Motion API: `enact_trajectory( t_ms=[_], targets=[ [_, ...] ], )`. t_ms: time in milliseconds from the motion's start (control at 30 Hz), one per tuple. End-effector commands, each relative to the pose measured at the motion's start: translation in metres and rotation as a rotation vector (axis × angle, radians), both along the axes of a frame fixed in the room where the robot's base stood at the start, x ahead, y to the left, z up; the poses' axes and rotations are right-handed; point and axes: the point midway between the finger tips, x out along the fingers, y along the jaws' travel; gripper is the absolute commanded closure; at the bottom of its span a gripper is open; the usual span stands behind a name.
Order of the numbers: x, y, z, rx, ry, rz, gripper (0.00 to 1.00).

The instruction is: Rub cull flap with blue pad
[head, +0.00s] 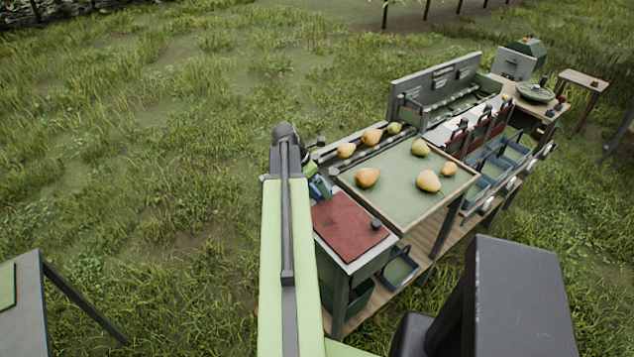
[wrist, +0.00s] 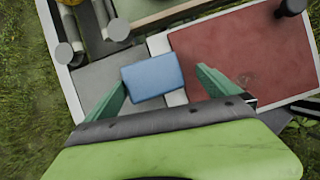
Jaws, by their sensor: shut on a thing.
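The blue pad (wrist: 153,76) is between the green fingers of my gripper (wrist: 164,80), which is shut on it. In the wrist view the pad shows over a grey panel and a white strip, just left of the red flap. The red flap (wrist: 245,52), which looks like the cull flap, lies flat with a dark knob (wrist: 291,6) near its far edge. It also shows in the head view (head: 347,228), right of my gripper (head: 321,188). I cannot tell whether the pad touches the surface below it.
A green sorting tray (head: 405,190) with several pears stands directly beyond the flap. Blue bins (head: 492,168) and a grey rack (head: 437,88) are farther right. Another table (head: 22,310) stands at the lower left. Open grass lies to the left.

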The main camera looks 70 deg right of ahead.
Motion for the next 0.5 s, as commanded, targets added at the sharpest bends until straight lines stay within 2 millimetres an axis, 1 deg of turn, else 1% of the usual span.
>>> enact_trajectory(
  t_ms=[33,133,233,267,300,333,500],
  targets=[
    [-0.012,0.018,-0.003,0.059,0.028,-0.026,0.65],
    [-0.009,0.016,-0.003,0.059,0.028,-0.026,0.65],
    [-0.001,0.011,-0.002,0.058,0.027,-0.025,0.65],
    [0.002,0.009,-0.002,0.059,0.028,-0.026,0.68],
    [0.005,0.006,-0.002,0.06,0.027,-0.026,0.75],
    [0.008,0.005,-0.002,0.06,0.027,-0.026,0.8],
    [0.021,-0.004,-0.001,0.058,0.027,-0.026,0.8]
  ],
)
